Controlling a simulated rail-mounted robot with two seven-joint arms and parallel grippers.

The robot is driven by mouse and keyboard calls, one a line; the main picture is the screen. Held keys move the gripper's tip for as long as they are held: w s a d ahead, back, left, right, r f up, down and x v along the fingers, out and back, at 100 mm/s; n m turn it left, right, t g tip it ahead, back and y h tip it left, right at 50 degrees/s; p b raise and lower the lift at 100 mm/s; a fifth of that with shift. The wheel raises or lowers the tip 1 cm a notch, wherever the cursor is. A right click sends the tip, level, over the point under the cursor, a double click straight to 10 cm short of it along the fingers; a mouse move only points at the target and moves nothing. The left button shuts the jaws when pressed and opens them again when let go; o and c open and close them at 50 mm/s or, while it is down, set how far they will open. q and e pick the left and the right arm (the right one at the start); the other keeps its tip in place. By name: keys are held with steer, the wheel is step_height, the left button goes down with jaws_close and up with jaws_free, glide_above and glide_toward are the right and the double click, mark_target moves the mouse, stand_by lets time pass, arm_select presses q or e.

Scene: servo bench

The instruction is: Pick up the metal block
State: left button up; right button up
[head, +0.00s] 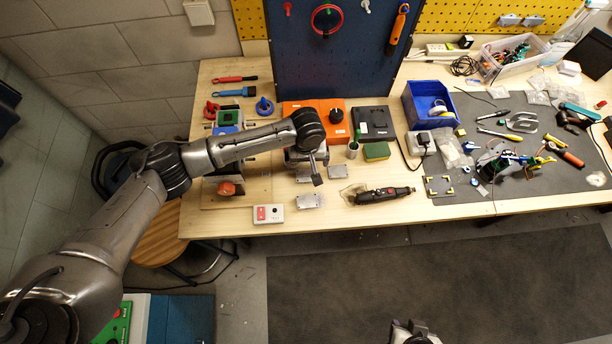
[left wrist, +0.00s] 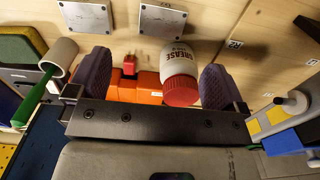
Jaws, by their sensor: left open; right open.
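Several grey metal blocks lie flat on the bench. In the head view one metal block (head: 308,201) is near the front edge, and another metal block (head: 337,171) lies behind it to the right. In the left wrist view two metal blocks show at the top, a left one (left wrist: 86,16) and a right one (left wrist: 162,20). My left gripper (left wrist: 158,80) is open with no block between its fingers; it hangs over the bench by the blocks, its fingertips unclear in the head view. My right gripper (head: 412,332) is at the bottom edge, away from the bench, partly cut off.
A white grease jar (left wrist: 180,70) with a red lid is close to the left gripper's right finger. An orange box (head: 312,116), a green-yellow sponge (head: 376,151) and a dark rotary tool (head: 384,194) are nearby. A switch box (head: 269,213) sits at the front edge.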

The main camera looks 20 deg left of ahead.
mark_target(306, 175)
arm_select(q)
steer(key=shift+s+f, duration=0.15)
steer(key=shift+f, duration=4.6)
steer(key=shift+c, duration=0.4)
steer(key=c, duration=1)
steer(key=shift+r, duration=0.1)
